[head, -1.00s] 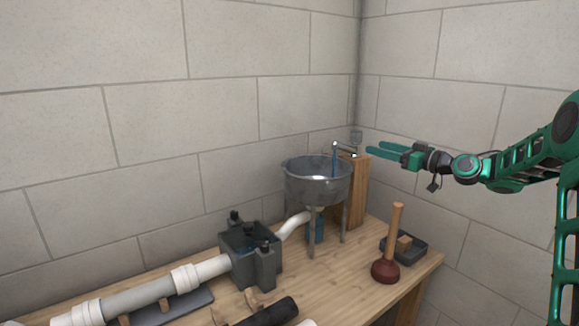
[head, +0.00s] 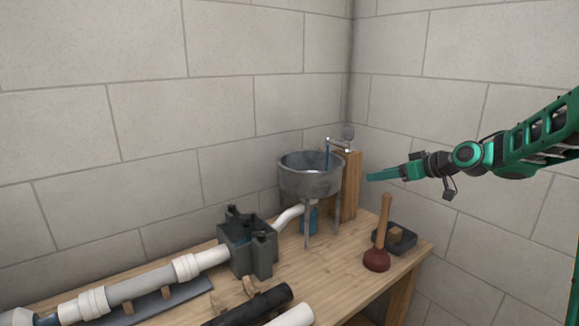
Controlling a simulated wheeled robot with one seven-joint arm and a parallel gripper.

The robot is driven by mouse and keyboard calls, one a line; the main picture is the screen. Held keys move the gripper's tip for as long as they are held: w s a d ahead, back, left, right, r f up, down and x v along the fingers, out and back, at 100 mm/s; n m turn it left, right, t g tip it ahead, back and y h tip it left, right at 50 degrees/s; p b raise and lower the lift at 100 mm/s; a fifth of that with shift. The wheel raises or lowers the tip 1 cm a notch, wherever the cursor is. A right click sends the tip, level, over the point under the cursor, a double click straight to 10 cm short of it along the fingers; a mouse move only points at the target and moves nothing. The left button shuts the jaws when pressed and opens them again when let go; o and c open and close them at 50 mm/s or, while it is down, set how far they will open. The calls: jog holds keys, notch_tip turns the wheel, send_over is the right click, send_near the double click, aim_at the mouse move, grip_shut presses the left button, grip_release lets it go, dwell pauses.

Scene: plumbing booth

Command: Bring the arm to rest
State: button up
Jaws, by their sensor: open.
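My gripper (head: 370,178) is in the head view at the right. It is raised above the bench and points left, with nothing between its fingers. Its fingers overlap from this angle, so the gap between them does not show. The green arm reaches in from the right edge.
On the wooden bench (head: 335,260) stand a plunger (head: 379,240), a dark tray (head: 402,240) with a block, and a grey trap box (head: 246,245) joined to white pipe (head: 200,262). A tap (head: 338,144) tops the wooden post (head: 350,185). Loose black pipe (head: 255,305) lies in front.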

jog(key=s+d+f+m+g+h, duration=0.2)
jog(key=s+d+f+m+g, duration=0.1)
jog(key=s, duration=1.4)
jog(key=s+d+f+m+g+h, duration=0.3)
jog(key=s+d+m, duration=0.2)
jog(key=s, duration=1.2)
jog(key=s+d+f+m+g+h, duration=0.2)
jog(key=s+d+f+m+g, duration=0.1)
jog(key=s, duration=1.4)
jog(key=shift+s+d+f+m+g+h, duration=0.35)
jog(key=shift+f+m+g, duration=0.25)
jog(key=shift+m, duration=0.6)
jog(key=shift+w, duration=0.15)
jog(key=shift+w+f, duration=0.25)
jog(key=shift+w, duration=0.35)
